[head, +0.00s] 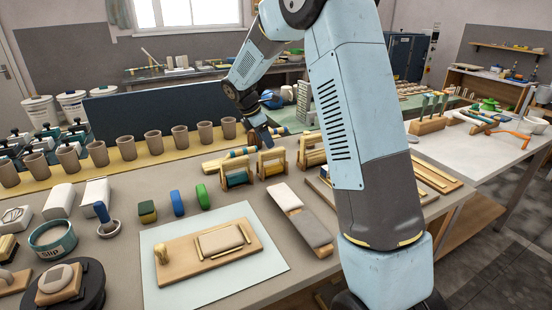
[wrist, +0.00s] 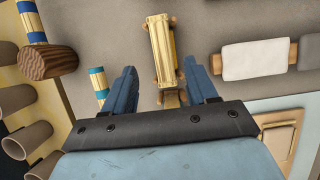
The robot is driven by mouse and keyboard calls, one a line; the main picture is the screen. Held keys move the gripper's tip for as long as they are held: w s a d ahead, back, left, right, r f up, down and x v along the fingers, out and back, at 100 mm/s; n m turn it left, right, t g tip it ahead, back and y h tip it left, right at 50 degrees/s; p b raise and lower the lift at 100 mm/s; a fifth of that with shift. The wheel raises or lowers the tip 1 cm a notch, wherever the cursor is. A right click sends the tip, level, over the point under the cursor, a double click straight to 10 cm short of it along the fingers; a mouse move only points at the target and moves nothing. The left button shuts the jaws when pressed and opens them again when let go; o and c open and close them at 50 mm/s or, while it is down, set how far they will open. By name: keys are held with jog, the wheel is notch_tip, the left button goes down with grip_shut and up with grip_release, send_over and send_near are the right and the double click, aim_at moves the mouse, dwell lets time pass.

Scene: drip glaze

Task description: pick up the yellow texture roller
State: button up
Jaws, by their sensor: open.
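The yellow texture roller (wrist: 162,50) sits in its small wooden stand in the wrist view, ahead of my gripper (wrist: 160,84) and roughly in line with the gap between the fingers. In the head view, the yellow roller appears to be the middle one (head: 271,161) of a row of wooden-framed rollers on the table. My gripper (head: 266,136) hangs just behind and above that row, pointing down. Its blue fingers are spread, with nothing held. The nearer part of the row is hidden by the gripper body in the wrist view.
A teal roller (head: 237,179) stands to the left and another framed roller (head: 312,150) to the right. Blue-banded cylinders (wrist: 98,80) lie close to the left finger. A row of clay cups (head: 180,138) stands behind.

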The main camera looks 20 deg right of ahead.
aim_at(271, 150)
jog(key=shift+x, duration=4.25)
grip_shut()
